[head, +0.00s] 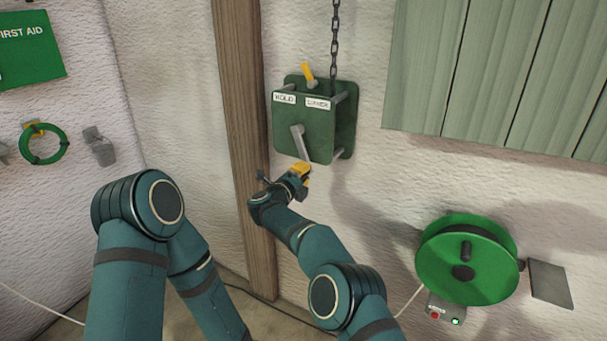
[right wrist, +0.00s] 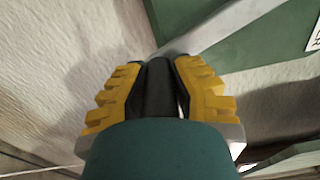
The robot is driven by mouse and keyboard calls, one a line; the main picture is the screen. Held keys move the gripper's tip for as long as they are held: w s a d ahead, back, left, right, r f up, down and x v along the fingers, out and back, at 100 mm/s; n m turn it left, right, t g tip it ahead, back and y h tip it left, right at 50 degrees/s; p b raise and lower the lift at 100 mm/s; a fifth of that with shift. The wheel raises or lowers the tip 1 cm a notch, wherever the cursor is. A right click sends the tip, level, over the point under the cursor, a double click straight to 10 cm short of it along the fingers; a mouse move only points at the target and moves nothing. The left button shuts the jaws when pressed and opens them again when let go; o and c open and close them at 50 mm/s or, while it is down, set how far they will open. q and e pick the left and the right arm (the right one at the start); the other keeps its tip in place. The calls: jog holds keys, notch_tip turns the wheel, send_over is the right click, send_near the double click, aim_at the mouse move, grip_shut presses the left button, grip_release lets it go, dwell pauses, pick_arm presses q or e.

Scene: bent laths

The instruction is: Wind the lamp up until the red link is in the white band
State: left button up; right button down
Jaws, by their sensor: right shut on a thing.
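The green winch box (head: 305,118) is fixed to the wall, with labels reading HOLD (head: 284,98) and LOWER (head: 317,103). A yellow lever (head: 307,73) stands up from its top, leaning slightly left, toward the HOLD side. A chain (head: 335,40) runs up from the box and out of view. The grey crank arm (head: 301,143) points down. My right gripper (head: 300,172) is at its lower end, shut on the black crank handle (right wrist: 158,88). The lamp, the red link and the white band do not show. My left gripper is out of view.
A wooden post (head: 240,130) stands just left of the winch. A green reel (head: 465,260) is on the wall at lower right, with a button box (head: 445,312) below it and a grey plate (head: 550,284) beside it. A green ring (head: 42,160) hangs at left.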

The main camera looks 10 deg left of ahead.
jog(key=shift+f, duration=0.15)
jog(key=c, duration=0.7)
grip_release()
jog(key=shift+w, duration=0.1)
jog(key=shift+c, duration=0.2)
jog(key=shift+s+a, duration=0.2)
jog(key=shift+s, duration=0.2)
jog(key=v, duration=1.1)
jog(key=shift+s+d, duration=0.1)
